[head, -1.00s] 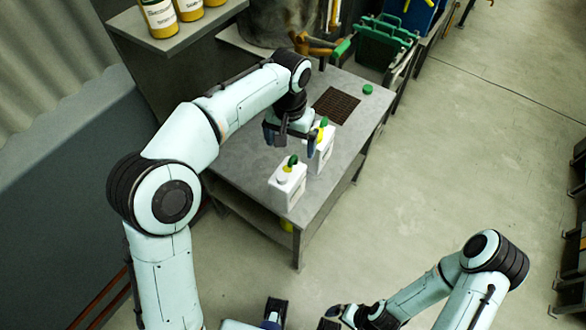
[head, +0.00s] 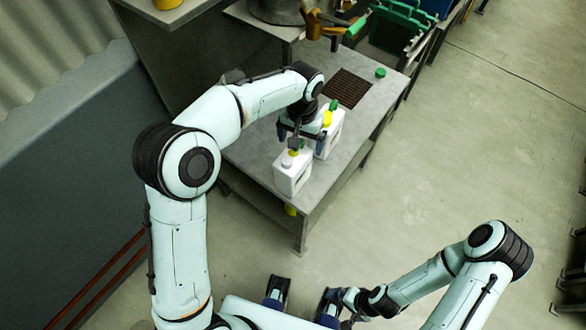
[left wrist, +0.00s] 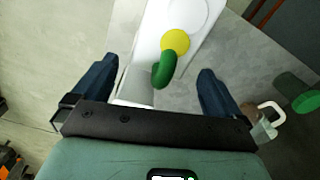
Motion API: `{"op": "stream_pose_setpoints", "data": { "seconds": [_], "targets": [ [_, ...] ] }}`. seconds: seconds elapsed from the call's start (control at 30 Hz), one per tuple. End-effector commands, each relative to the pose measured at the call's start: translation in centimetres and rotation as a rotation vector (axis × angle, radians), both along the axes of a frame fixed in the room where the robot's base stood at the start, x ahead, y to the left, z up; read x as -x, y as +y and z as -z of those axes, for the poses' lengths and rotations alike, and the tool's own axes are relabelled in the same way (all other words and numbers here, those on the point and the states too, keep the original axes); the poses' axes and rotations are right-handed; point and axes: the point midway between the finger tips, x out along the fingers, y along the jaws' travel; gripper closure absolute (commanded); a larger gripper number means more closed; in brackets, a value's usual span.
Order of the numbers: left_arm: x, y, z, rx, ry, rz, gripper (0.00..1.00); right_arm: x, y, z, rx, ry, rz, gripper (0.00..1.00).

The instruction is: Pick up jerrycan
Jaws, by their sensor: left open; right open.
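Two white jerrycans stand upright on the grey table. The nearer jerrycan (head: 291,180) is at the table's front end, and the farther jerrycan (head: 331,136) is just behind it. My left gripper (head: 298,136) is open above the nearer can's rear top, in front of the farther can. In the left wrist view, a white jerrycan (left wrist: 155,40) with a yellow collar and a green curved spout (left wrist: 163,73) lies between the spread blue fingers (left wrist: 150,85). I cannot tell whether they touch it. My right gripper (head: 303,296) is open and empty, low at the bottom of the head view.
The grey table (head: 245,158) has a dark grate (head: 347,88) and a small green lid (head: 380,72) toward its far end. A green crate (head: 398,25) stands beyond. A shelf is at upper left. The floor (head: 460,150) to the right is open.

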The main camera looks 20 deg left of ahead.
Motion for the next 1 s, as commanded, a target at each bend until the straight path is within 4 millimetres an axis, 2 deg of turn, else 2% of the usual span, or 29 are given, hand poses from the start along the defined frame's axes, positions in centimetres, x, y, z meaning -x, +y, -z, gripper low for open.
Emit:
{"op": "stream_pose_setpoints", "data": {
  "seconds": [0.03,0.17,0.43,0.6,0.63,0.67,1.0],
  "targets": [
    [0.0,0.0,0.9,0.0,0.002,0.0,0.0,0.0,0.0,0.1,0.0,0.0,0.0,0.0],
    [-0.1,0.0,2.2,0.0,0.0,0.0,0.0,0.1,0.0,0.2,0.0,0.001,0.0,0.0],
    [-0.1,0.0,2.4,0.0,-0.001,0.0,0.0,0.1,0.0,0.2,0.0,0.001,0.0,0.0],
    [-0.1,0.0,2.3,0.0,-0.002,0.0,0.55,0.1,0.0,0.2,0.0,0.001,0.0,0.0],
    [-0.1,0.0,2.3,0.0,-0.002,0.0,0.65,0.1,0.0,0.2,0.0,0.001,0.0,0.0],
    [-0.1,0.0,2.3,0.0,-0.002,0.0,0.71,0.1,0.0,0.2,0.0,0.001,0.0,0.0],
    [-0.1,-0.1,1.8,0.001,-0.004,0.0,0.71,0.0,0.0,0.2,0.0,0.0,0.0,0.0]
  ]
}}
